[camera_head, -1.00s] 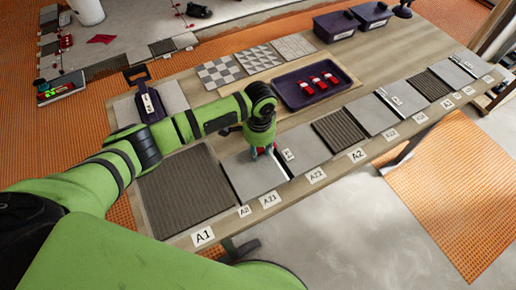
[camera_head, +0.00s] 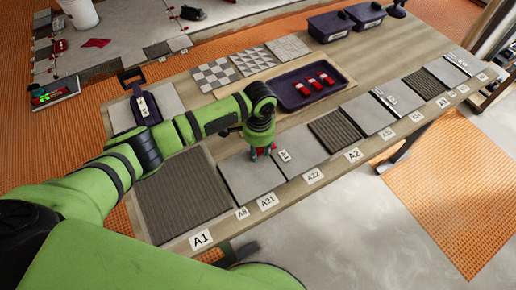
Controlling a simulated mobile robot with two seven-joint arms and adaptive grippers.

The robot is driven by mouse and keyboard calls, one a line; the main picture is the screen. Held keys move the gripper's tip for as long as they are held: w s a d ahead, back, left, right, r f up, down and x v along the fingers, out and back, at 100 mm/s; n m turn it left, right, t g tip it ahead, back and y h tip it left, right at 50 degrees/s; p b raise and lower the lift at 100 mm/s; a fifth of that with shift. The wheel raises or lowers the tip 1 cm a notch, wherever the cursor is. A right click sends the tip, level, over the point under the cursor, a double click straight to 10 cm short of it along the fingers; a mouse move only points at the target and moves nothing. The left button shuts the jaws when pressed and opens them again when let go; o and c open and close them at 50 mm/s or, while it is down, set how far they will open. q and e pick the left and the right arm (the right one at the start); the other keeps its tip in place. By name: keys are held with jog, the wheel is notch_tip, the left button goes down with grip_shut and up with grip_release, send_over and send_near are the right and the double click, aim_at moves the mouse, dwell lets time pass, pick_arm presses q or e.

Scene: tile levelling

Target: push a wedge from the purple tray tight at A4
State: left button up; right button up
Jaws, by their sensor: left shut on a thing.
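My left gripper (camera_head: 262,151) is low over the row of grey tiles on the bench, shut on a red wedge (camera_head: 267,150). The wedge is mostly hidden by the fingers. It is at the seam between two plain grey tiles, beside a small white label (camera_head: 284,156) whose text is too small to read surely. I cannot tell how far the wedge sits in the seam. The purple tray (camera_head: 289,103) behind the gripper holds 3 red wedges (camera_head: 318,82) with white parts. My right gripper is not in view.
A ribbed dark tile (camera_head: 183,195) lies at the near left by the label A1 (camera_head: 201,239). More tiles and labels run along the front edge to the right. Patterned sample tiles (camera_head: 217,74) and purple bins (camera_head: 331,26) stand behind. A purple-handled tool (camera_head: 144,108) lies at left.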

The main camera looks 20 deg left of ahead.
pick_arm(q)
jog(key=shift+w+d+r, duration=0.15)
jog(key=shift+w+r, duration=0.05)
jog(key=o, duration=0.9)
jog(key=shift+s+r, duration=0.1)
jog(key=r, duration=1.1)
jog(key=shift+s+a+r, duration=0.15)
jog(key=shift+a+r, duration=0.05)
jog(key=shift+r, duration=0.15)
